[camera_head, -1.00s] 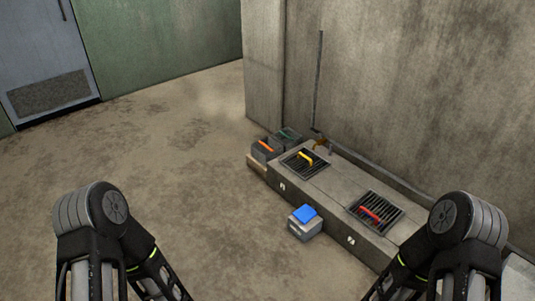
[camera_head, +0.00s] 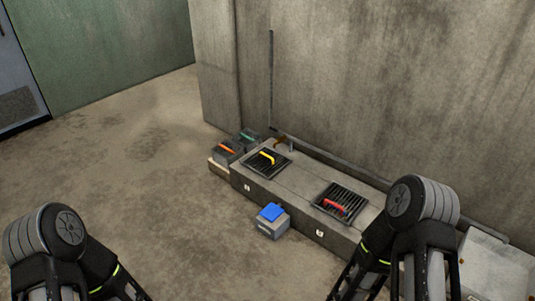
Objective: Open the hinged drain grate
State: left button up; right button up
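Two dark slatted drain grates lie in the top of a low concrete ledge along the wall. The left grate (camera_head: 279,166) has a yellow handle (camera_head: 267,157). The right grate (camera_head: 348,193) has a red handle (camera_head: 335,207). Both look flat and closed; I cannot make out which one is hinged. My two arms rise in the lower corners, and the right arm stands just right of the red-handled grate in the picture. Neither gripper's fingers are in view.
A grey box with a blue lid (camera_head: 271,214) stands on the floor before the ledge (camera_head: 300,184). Toolboxes with orange (camera_head: 227,150) and green (camera_head: 247,137) handles stand at its left end. A pale box (camera_head: 497,265) is at lower right. Open floor (camera_head: 150,190) lies left.

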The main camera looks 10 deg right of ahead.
aim_at(341, 211)
jog(key=i+l+z, duration=0.1)
jog(key=z, duration=0.75)
jog(key=i+z, duration=0.3)
jog(key=i, duration=0.15)
jog(key=i+j+z, duration=0.1)
jog(key=i+z, duration=0.2)
jog(key=i, duration=0.15)
jog(key=i+j+z, duration=0.3)
jog(key=i+j, duration=0.2)
jog(key=i, duration=0.3)
jog(key=i+j, duration=0.15)
jog(key=i, duration=0.3)
